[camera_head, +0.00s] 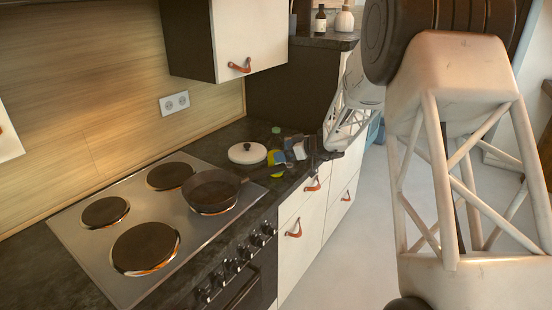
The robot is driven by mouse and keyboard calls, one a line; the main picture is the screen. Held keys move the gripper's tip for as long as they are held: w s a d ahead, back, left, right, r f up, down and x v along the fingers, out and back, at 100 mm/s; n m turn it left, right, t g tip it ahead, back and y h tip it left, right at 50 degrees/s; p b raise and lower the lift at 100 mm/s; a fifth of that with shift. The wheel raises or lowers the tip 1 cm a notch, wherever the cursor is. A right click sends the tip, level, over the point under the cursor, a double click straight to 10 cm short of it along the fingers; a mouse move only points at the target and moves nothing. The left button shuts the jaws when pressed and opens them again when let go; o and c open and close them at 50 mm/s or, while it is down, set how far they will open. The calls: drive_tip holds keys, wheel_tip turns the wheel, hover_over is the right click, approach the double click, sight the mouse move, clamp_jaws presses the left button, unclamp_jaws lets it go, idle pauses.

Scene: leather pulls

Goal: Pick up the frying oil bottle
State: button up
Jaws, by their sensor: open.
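A small yellow bottle with a blue label (275,158), which looks like the frying oil bottle, is on the dark counter right of the stove. My gripper (291,150) is just right of it, with its fingers pointing left towards it. The gripper is open. The gripper and clutter partly hide the items there, and I cannot tell whether the fingers touch the bottle. A green-topped item (276,131) shows just behind the yellow one; I cannot tell whether it is a separate thing.
A white lid with a dark knob (247,153) lies left of the bottle. A dark frying pan (213,189) sits on the stove (150,250), its handle pointing towards the bottle. A wall cabinet (250,40) hangs above. A dark bottle (320,19) and pale jar (344,19) stand on the higher back surface.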

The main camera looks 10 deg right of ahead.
sight(278, 129)
drive_tip(key=shift+x, duration=1.65)
drive_tip(key=c, duration=1.3)
drive_tip(key=shift+r, duration=5)
drive_tip(key=shift+a, duration=0.15)
drive_tip(key=s+a+r, duration=0.1)
drive_tip(key=s+a, duration=0.5)
drive_tip(key=a, duration=0.4)
drive_tip(key=s+a, duration=0.6)
drive_tip(key=a, duration=0.4)
drive_tip(key=s+a+r, duration=0.1)
drive_tip(key=s+a, duration=0.5)
drive_tip(key=a, duration=0.5)
drive_tip(key=shift+s+r, duration=0.15)
drive_tip(key=shift+r, duration=0.2)
